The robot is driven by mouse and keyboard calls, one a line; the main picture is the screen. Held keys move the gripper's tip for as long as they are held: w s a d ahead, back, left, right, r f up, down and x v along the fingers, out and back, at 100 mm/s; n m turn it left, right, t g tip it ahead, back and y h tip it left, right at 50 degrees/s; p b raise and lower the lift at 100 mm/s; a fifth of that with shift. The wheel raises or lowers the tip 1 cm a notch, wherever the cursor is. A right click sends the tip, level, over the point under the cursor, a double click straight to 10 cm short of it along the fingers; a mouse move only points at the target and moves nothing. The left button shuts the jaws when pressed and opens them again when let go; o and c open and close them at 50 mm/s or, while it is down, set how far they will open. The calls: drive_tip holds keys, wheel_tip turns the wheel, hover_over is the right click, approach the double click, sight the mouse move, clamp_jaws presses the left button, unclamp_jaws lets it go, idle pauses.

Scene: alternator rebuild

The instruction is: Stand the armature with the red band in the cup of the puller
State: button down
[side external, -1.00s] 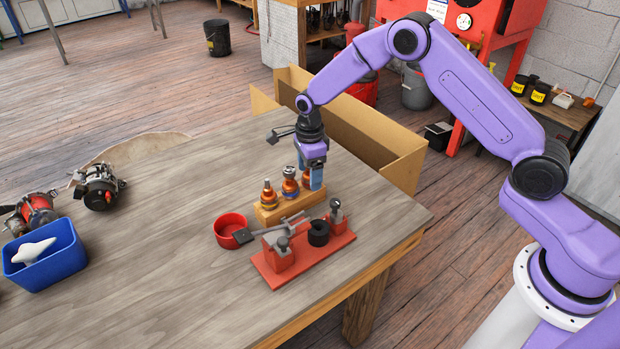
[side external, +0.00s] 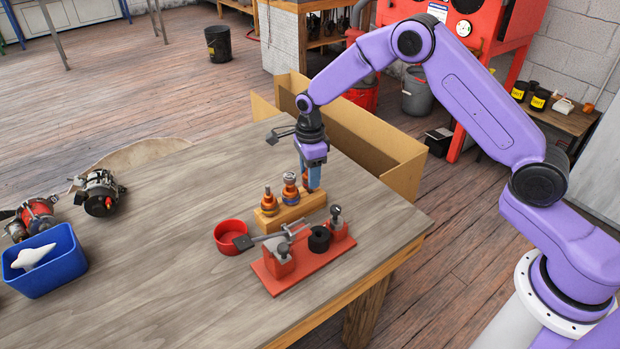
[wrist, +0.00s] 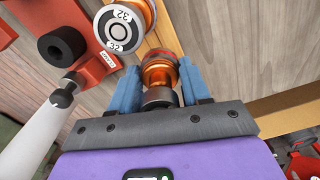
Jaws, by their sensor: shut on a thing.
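My gripper (wrist: 160,88) is shut on the armature with the red band (wrist: 158,62), its blue fingers on either side of it. In the side view my gripper (side external: 310,178) is at the right end of the wooden block (side external: 292,212), and its fingers hide most of that armature. I cannot tell whether the armature is clear of the block. The puller (side external: 284,278) is a red base in front of the block, with a black cup (side external: 319,239) on it. The cup is empty and shows at the upper left of the wrist view (wrist: 62,46).
Two other copper armatures (side external: 269,204) (side external: 290,189) stand in the block. One shows close beside my gripper in the wrist view (wrist: 118,30). The puller's metal arm (side external: 265,238) reaches left over a red bowl (side external: 228,247). A blue bin (side external: 45,270) stands at far left; the mid-table is clear.

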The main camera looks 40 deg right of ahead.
wheel_tip(320, 180, up, 8)
drive_tip(key=shift+s+a+f, duration=0.1)
drive_tip(key=shift+a, duration=0.05)
drive_tip(key=s+a+r, duration=0.2)
drive_tip(key=s+a, duration=0.5)
drive_tip(key=s, duration=0.5)
drive_tip(key=shift+s+f, duration=0.2)
drive_tip(key=shift+f, duration=1.2)
drive_tip(key=shift+s+f, duration=0.15)
drive_tip(key=shift+f, duration=1.25)
drive_tip(key=shift+d+f, duration=0.1)
drive_tip(key=shift+f, duration=2.55)
idle(0.8)
